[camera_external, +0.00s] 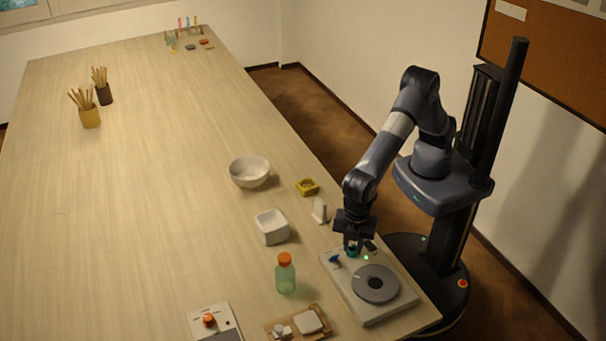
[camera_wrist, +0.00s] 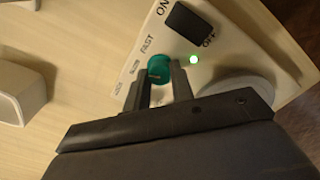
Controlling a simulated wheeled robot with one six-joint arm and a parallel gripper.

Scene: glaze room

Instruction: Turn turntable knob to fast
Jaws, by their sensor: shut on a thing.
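The turntable (camera_external: 349,295) is a pale flat box with a dark grey disc (camera_external: 375,283) at the right end of the table. Its teal knob (camera_wrist: 159,65) sits between my two fingers in the wrist view, beside the printed FAST label (camera_wrist: 149,45); smaller labels run down to the left. A pale line shows on the knob, but I cannot tell which label it points to. My gripper (camera_external: 352,246) points down at the turntable's far edge and is shut on the knob, which it partly hides. The gripper also shows in the wrist view (camera_wrist: 160,82).
A black ON/OFF switch (camera_wrist: 187,24) and a lit green lamp (camera_wrist: 193,59) sit by the knob. A green bottle (camera_external: 286,275), white square bowl (camera_external: 271,227) and small tray (camera_external: 290,326) stand left.

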